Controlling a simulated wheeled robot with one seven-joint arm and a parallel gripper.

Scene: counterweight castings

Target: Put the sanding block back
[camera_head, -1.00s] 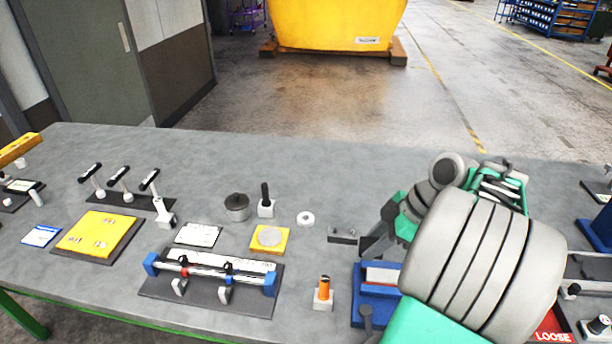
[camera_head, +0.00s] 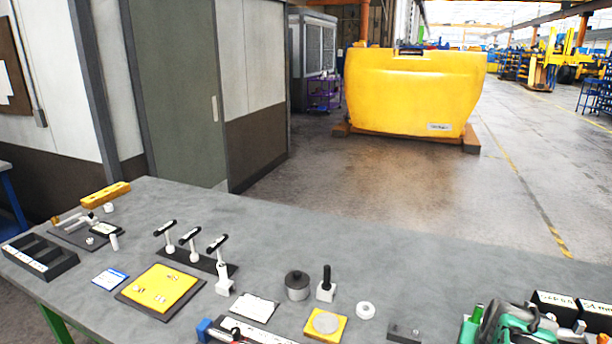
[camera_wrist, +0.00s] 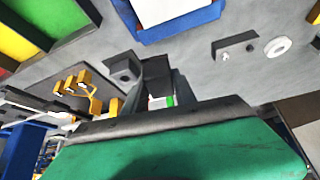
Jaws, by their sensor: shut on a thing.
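In the wrist view, my gripper (camera_wrist: 150,88) is closed on a small dark block (camera_wrist: 157,72), which I take to be the sanding block. Its edges blend into the dark fingers, so its full shape is unclear. A small white, red and green patch shows just below it. A blue holder (camera_wrist: 205,16) with a pale top lies beyond the fingers, apart from the block. In the head view, my green arm parts fill the lower right corner, and neither the fingertips nor the held block can be made out there.
A black compartment tray (camera_head: 62,268) stands at the far left of the bench. A yellow plate (camera_head: 160,288), a lever rack (camera_head: 205,262), a dark-lidded pot (camera_head: 297,285) and a white ring (camera_head: 365,310) stand nearer the middle.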

